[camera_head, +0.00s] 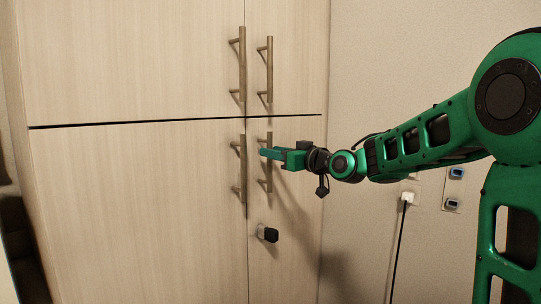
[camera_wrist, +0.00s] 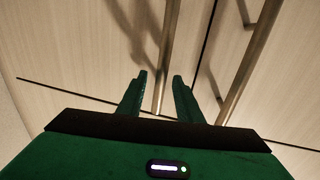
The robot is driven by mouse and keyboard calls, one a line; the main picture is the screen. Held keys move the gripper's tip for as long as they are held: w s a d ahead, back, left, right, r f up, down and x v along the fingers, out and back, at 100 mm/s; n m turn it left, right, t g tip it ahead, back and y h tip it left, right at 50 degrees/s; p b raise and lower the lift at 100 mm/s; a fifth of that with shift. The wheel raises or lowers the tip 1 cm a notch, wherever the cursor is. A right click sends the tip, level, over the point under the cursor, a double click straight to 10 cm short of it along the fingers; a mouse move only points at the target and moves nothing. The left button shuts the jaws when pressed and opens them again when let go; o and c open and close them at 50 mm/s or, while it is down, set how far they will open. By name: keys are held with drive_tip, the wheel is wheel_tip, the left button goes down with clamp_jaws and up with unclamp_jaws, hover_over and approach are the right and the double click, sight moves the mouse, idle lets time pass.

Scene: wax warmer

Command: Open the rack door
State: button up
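The wooden cabinet has a lower right door (camera_head: 285,205) with a vertical metal handle (camera_head: 269,182). My gripper (camera_head: 265,153) is in front of the upper part of this handle. In the wrist view, my gripper (camera_wrist: 160,78) has its two green fingers apart, with the handle (camera_wrist: 167,45) in the gap between them. Space shows on both sides of the handle, so the fingers look not closed on it. I cannot tell how deep the handle sits between them. The door looks shut.
The lower left door's handle (camera_head: 243,170) stands close beside; it also shows in the wrist view (camera_wrist: 250,60). Two upper handles (camera_head: 242,65) (camera_head: 269,70) are above. A small dark lock-like object (camera_head: 269,234) sticks out below. Wall sockets (camera_head: 407,197) are on the right.

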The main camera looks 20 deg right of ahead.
drive_tip(key=shift+x, duration=1.25)
drive_tip(key=shift+c, duration=0.5)
